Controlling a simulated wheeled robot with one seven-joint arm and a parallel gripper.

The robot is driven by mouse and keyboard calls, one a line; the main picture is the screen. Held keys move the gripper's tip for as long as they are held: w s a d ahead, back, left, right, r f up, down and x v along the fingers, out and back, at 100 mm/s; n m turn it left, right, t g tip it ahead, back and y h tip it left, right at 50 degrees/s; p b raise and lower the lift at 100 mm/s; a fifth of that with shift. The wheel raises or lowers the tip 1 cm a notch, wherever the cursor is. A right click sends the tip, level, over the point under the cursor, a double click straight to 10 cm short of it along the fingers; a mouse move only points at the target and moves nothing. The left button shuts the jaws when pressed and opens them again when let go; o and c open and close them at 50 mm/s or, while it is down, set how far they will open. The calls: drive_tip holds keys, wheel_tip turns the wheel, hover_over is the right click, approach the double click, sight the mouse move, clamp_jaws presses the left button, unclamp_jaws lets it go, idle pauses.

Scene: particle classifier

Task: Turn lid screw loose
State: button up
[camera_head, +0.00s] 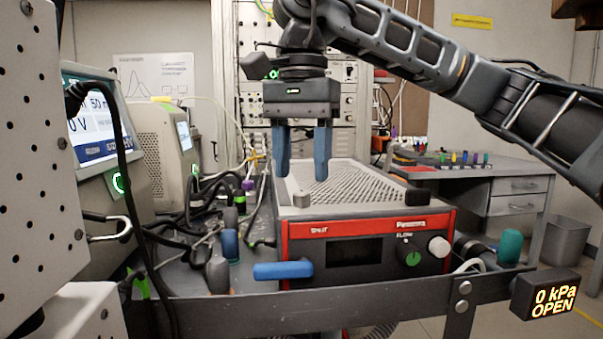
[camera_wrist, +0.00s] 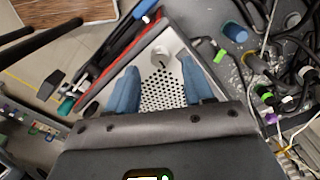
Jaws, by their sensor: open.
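The classifier is a red-fronted box (camera_head: 300,245) with a pale perforated lid (camera_head: 375,190). A short light-grey screw knob (camera_head: 301,200) stands upright at the lid's front-left corner. In the wrist view the knob (camera_wrist: 160,56) has a dark slot in its top and appears just ahead of the fingertips. My gripper (camera_head: 301,174) points down, its two blue fingers apart and empty. In the head view the fingertips are above the knob and apart from it. In the wrist view my gripper (camera_wrist: 160,70) has one finger on either side of the perforated lid area.
A black block (camera_head: 417,197) sits at the lid's front-right corner. A blue handle (camera_head: 283,270) sticks out at the front left. Cables and a blue-capped part (camera_head: 230,243) crowd the left side. Instruments (camera_head: 100,140) stand farther left. A desk (camera_head: 480,180) stands behind right.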

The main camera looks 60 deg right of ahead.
sight(302, 192)
drive_tip(key=shift+r+p, duration=0.4)
drive_tip(key=shift+r, duration=1.7)
